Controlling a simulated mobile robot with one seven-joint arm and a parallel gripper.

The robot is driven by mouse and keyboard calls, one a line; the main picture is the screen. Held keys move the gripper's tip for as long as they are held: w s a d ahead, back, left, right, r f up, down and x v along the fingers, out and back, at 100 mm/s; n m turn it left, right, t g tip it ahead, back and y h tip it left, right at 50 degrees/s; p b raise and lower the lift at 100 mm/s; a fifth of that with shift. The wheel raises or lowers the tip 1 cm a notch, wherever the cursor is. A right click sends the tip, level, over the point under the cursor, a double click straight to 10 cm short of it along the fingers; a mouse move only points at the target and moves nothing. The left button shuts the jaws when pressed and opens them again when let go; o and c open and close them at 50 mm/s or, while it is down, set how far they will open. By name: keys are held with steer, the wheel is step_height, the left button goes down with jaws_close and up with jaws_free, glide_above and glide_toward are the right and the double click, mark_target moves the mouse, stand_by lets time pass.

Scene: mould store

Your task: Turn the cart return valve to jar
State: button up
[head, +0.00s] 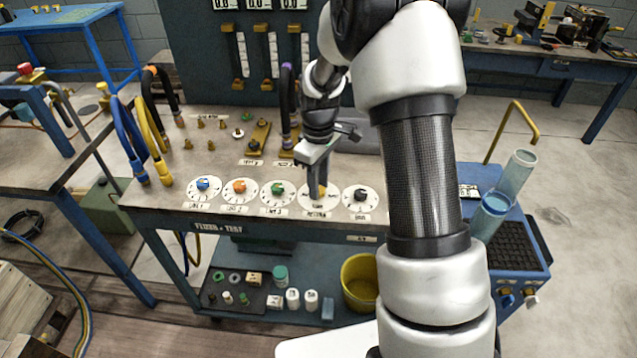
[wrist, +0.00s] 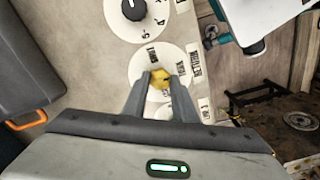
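The return valve is a yellow knob (wrist: 160,76) on a round white dial, the fourth in a row along the cart's front edge. In the head view, the yellow knob (head: 323,190) is partly hidden by my gripper (head: 317,187), which reaches down onto it. In the wrist view, the fingertips of my gripper (wrist: 161,84) lie against both sides of the knob, with the knob filling the space between them. Words are printed around the dial (wrist: 146,60); they are too small to read surely. The pointer's exact direction is hidden.
A black knob (head: 361,194) on its dial is close to the right; green (head: 277,188), orange (head: 239,186) and blue (head: 203,184) knobs are to the left. Yellow and blue hoses stand at the cart's left. Clear tubes (head: 515,172) stand at the right.

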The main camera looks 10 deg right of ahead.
steer(key=shift+m, duration=0.3)
steer(key=m, duration=0.3)
steer(key=shift+m, duration=0.3)
steer(key=m+p, duration=0.1)
steer(key=m, duration=0.8)
steer(key=shift+r+p, duration=0.1)
steer(key=shift+p, duration=0.3)
steer(key=m+p, duration=0.1)
steer(key=m, duration=0.3)
steer(key=shift+m, duration=0.3)
steer(key=shift+d, duration=0.1)
steer(key=o, duration=1)
steer(key=shift+o, duration=0.2)
